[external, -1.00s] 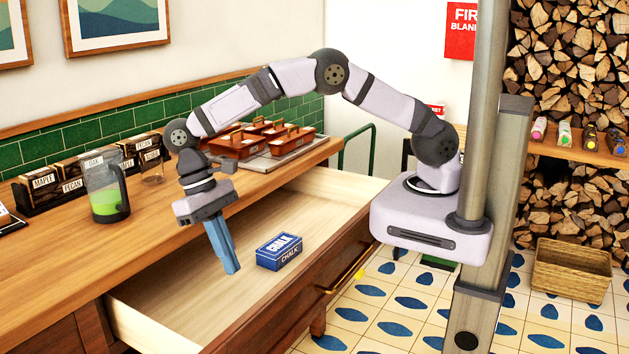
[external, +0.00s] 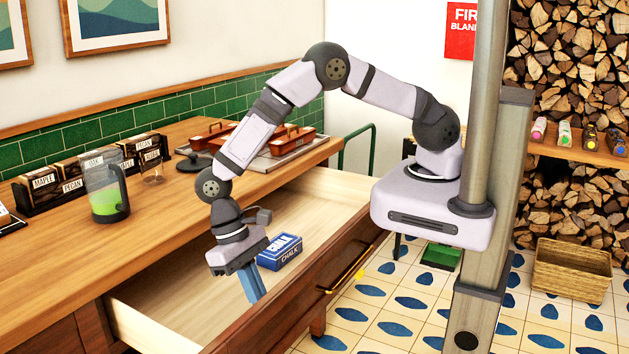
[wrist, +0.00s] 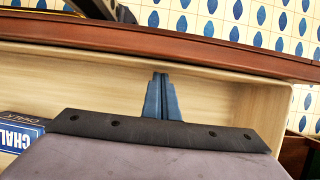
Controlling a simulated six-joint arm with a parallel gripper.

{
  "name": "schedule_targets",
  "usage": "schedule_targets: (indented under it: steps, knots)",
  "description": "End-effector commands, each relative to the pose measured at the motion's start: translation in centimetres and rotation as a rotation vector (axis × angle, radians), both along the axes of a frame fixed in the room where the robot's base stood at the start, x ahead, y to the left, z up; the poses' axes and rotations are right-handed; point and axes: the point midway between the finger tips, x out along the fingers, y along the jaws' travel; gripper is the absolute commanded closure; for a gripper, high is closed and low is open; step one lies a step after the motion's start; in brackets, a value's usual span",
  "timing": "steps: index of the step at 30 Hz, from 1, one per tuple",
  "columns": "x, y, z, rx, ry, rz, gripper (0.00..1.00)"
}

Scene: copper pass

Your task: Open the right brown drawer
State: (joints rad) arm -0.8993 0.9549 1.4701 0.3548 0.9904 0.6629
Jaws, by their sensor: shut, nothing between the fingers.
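The brown drawer (external: 290,318) is pulled out from under the wooden counter, with its pale interior showing and a brass handle (external: 345,270) on its front. A blue chalk box (external: 280,251) lies inside it. My gripper (external: 253,288) points down over the drawer's inside, left of the chalk box in the external view. Its blue fingers are shut and empty. In the wrist view the closed fingers (wrist: 161,98) are seen against the pale drawer interior, near the inner side of the red-brown front panel (wrist: 160,45). The chalk box (wrist: 18,132) is at the left edge there.
On the counter (external: 60,270) stand a jug with green liquid (external: 106,190), several dark labelled boxes (external: 70,185), a black lid (external: 193,162) and a tray of brown lidded dishes (external: 270,160). A wicker basket (external: 571,270) stands on the tiled floor, right.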

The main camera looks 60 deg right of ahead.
Motion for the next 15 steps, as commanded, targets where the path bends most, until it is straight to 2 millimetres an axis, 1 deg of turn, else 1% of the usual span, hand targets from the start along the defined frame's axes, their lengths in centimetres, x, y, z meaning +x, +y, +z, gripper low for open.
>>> schedule_targets:
  steps: [11, 14, 15]
  knots:
    - [-0.2, 0.0, 0.0, 0.000, 0.000, 0.000, 1.00]
    - [-0.8, 0.1, 0.1, 0.000, 0.001, 0.001, 1.00]
    - [-1.4, 0.1, 0.1, 0.000, 0.002, 0.002, 1.00]
